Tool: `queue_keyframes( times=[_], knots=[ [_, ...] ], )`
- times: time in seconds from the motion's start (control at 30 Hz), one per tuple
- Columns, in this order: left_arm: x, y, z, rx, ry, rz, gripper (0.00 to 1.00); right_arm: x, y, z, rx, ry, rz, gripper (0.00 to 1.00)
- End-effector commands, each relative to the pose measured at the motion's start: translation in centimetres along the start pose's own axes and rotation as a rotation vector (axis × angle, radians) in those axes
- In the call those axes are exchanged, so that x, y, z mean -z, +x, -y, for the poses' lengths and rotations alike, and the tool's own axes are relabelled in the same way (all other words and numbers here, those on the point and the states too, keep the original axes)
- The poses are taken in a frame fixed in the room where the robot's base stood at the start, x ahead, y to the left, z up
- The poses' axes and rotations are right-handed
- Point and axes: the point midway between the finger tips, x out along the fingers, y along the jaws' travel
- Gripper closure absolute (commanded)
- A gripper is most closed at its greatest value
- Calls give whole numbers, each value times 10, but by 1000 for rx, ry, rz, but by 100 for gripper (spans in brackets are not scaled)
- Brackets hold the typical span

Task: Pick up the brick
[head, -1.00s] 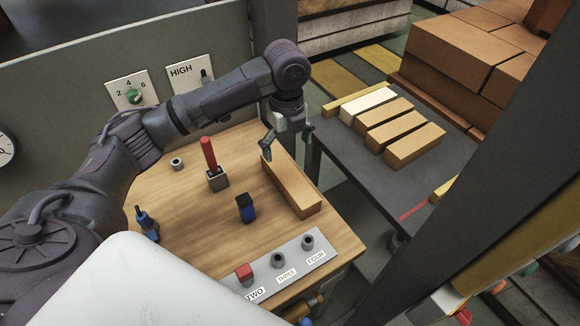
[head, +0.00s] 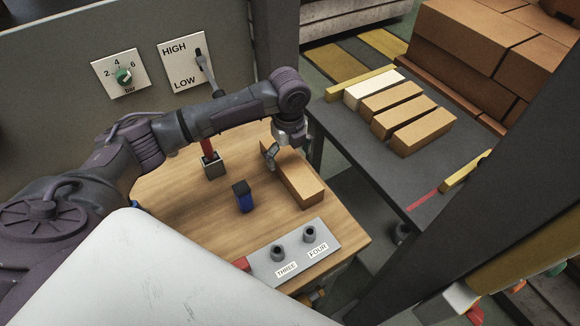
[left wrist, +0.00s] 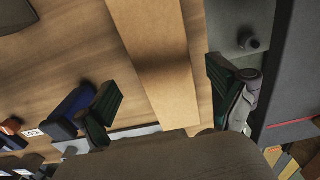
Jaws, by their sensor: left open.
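A long tan brick (head: 304,184) lies on the wooden tabletop (head: 235,233), near its right edge. My left gripper (head: 285,156) is over the far part of the brick in the head view, pointing down. In the left wrist view the brick (left wrist: 155,50) runs between the two spread dark green finger pads of the left gripper (left wrist: 161,92), with a gap showing on both sides. The gripper is open and holds nothing. My right gripper is not in view.
A blue-and-black object (head: 243,197) and a red-handled lever on a grey block (head: 213,166) stand left of the brick. A labelled switch panel (head: 294,255) lies in front. A dark table (head: 388,175) with several bricks stands to the right.

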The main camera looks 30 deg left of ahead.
Motion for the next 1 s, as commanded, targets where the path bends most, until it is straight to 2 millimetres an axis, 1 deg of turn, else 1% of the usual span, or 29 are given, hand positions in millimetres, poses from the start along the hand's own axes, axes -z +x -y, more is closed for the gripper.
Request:
queue_keyframes(
  times=[0.17, 0.3, 0.4, 0.5, 0.7, 0.77, 1.0],
  knots=[
    [0, 15, 1, -4, 0, -3, 4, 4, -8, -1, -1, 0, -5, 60],
    [-1, 37, 3, -4, -1, -3, 4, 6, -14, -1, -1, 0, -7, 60],
    [-2, 49, 3, -3, 1, -1, 4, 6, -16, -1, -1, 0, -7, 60],
    [-2, 54, 3, -1, 2, 0, 4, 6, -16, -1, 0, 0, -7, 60],
    [-2, 54, 3, 0, 2, 0, 4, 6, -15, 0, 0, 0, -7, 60],
    [-2, 54, 3, 0, 2, 0, 14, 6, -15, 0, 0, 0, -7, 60],
    [-2, 54, 3, -1, 1, 1, 54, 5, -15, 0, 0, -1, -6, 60]
  ],
)
